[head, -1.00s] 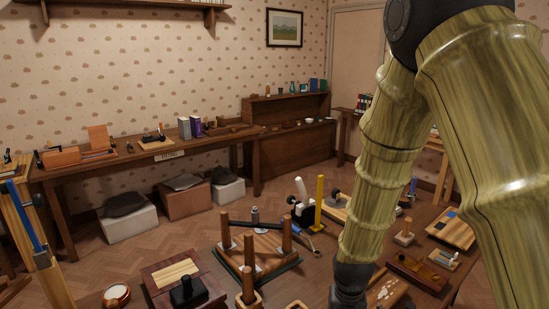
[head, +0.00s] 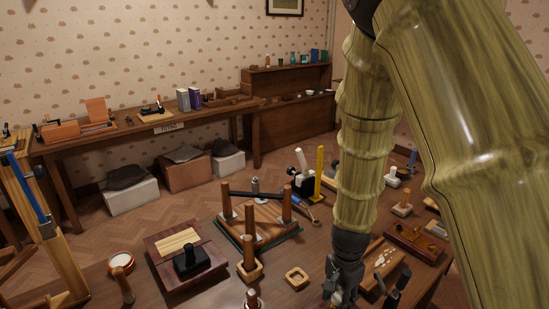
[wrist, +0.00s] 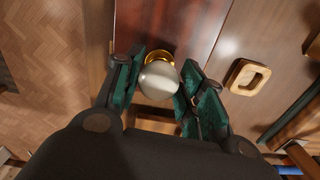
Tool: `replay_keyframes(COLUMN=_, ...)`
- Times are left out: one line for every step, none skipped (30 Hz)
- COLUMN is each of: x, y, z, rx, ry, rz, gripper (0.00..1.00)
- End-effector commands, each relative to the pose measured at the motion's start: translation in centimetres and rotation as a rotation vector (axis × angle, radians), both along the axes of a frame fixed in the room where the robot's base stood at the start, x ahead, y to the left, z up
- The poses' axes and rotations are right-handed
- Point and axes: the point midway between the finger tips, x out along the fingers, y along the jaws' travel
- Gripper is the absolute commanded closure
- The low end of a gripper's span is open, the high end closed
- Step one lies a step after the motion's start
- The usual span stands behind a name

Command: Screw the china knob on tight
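The china knob (wrist: 159,82) is a round, glossy whitish ball with a brass collar (wrist: 158,56) behind it. It is in the wrist view, over a dark red-brown wooden surface (wrist: 185,22). My gripper (wrist: 162,75) has its green pads close against both sides of the knob, and looks shut on it. Whether the collar sits flush on the wood is hard to see. In the head view my gripper (head: 338,290) is low at the front of the table; the knob cannot be made out there.
A square wooden ring (head: 297,277) lies left of my gripper. An open wooden box (head: 385,268) with pale pieces is close on the right. An upturned stool-like frame (head: 262,238) with upright pegs stands further back. The parquet floor (wrist: 50,50) shows beside the table.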

Motion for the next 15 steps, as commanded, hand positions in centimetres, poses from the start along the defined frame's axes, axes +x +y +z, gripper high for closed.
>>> replay_keyframes(x=0.01, y=-0.01, z=0.00, rx=0.001, ry=0.001, rz=0.001, gripper=0.46)
replay_keyframes(x=0.01, y=0.00, z=0.01, rx=0.001, ry=0.000, rz=0.002, gripper=0.41)
replay_keyframes(x=0.01, y=-0.01, z=0.01, rx=0.001, ry=0.000, rz=0.003, gripper=0.40)
replay_keyframes(x=0.01, y=0.00, z=0.01, rx=0.001, ry=0.000, rz=0.003, gripper=0.40)
replay_keyframes(x=0.01, y=0.00, z=0.01, rx=0.001, ry=0.000, rz=0.003, gripper=0.40)
replay_keyframes(x=0.01, y=0.00, z=0.01, rx=0.001, ry=0.000, rz=0.004, gripper=0.40)
replay_keyframes(x=0.01, y=0.00, z=0.02, rx=0.001, ry=0.000, rz=0.004, gripper=0.40)
replay_keyframes(x=0.01, y=0.00, z=0.02, rx=0.001, ry=0.000, rz=0.005, gripper=0.40)
replay_keyframes(x=0.02, y=0.00, z=0.02, rx=0.001, ry=0.000, rz=0.005, gripper=0.40)
replay_keyframes(x=0.02, y=0.00, z=0.02, rx=0.001, ry=0.000, rz=0.005, gripper=0.40)
replay_keyframes(x=0.02, y=0.01, z=0.05, rx=0.001, ry=0.000, rz=0.006, gripper=0.40)
replay_keyframes(x=0.02, y=0.00, z=0.14, rx=0.001, ry=-0.001, rz=0.006, gripper=0.40)
replay_keyframes(x=0.02, y=0.00, z=0.24, rx=0.001, ry=0.000, rz=0.006, gripper=0.40)
replay_keyframes(x=0.03, y=0.01, z=0.38, rx=0.001, ry=-0.001, rz=0.006, gripper=0.40)
replay_keyframes(x=0.03, y=0.01, z=0.61, rx=0.001, ry=-0.001, rz=0.007, gripper=0.40)
